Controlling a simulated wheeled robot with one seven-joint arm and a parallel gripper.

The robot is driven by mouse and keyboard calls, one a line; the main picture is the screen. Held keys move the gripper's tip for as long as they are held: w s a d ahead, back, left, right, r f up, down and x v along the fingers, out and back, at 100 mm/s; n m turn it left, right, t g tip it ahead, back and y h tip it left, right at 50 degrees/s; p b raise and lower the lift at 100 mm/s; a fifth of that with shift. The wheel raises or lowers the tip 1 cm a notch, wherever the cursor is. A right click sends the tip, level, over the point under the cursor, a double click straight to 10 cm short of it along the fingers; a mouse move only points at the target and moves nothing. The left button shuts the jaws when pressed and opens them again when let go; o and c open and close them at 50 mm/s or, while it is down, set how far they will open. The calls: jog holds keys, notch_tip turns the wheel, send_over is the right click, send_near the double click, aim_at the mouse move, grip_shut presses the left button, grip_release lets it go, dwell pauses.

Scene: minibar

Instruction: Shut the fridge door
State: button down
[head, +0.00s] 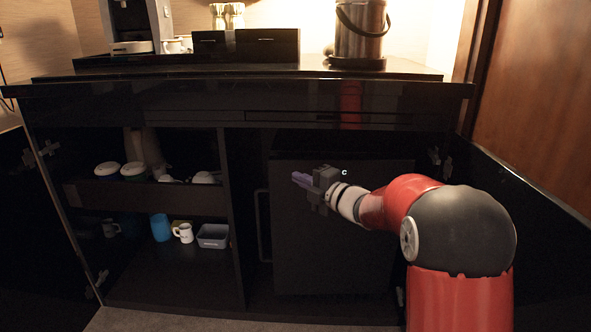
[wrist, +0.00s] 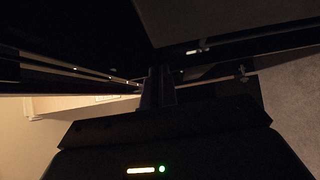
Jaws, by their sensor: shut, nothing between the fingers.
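The black fridge (head: 335,250) stands in the right compartment of the dark cabinet. Its front looks closed or nearly closed, but the dark picture does not show whether a gap remains. A thin upright handle-like frame (head: 260,225) shows at its left edge. The fingers are shut and empty. In the wrist view the fingers (wrist: 158,88) show as dark shapes near the middle. I cannot tell whether they touch the door.
Open cabinet doors stand at the left (head: 35,220) and right (head: 520,190). The left shelves hold bowls, a blue cup (head: 160,227), a white mug (head: 183,233) and a grey tray (head: 213,243).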

aim_at(293, 163)
jog(key=shift+w+a+p, duration=0.1)
jog(key=shift+w+a, duration=0.2)
jog(key=shift+w, duration=0.65)
jog(key=shift+w+a+p, duration=0.1)
jog(key=shift+w+a, duration=0.2)
jog(key=shift+w, duration=0.6)
jog(key=shift+w+a+p, duration=0.1)
jog(key=shift+w+a, duration=0.2)
jog(key=shift+w, duration=0.65)
jog(key=shift+w, duration=0.1)
jog(key=shift+w+a+f+m+t+h+b, duration=0.1)
jog(key=shift+w+a+m+t+h+b, duration=0.15)
jog(key=shift+w, duration=0.3)
jog(key=shift+w+f+m+t+h+b, duration=0.15)
jog(key=shift+w+t+h+b, duration=0.15)
jog(key=shift+w, duration=0.25)
jog(key=shift+w+d+r, duration=0.1)
jog(key=shift+w+r, duration=0.1)
jog(key=shift+r, duration=0.4)
jog(key=shift+f, duration=0.1)
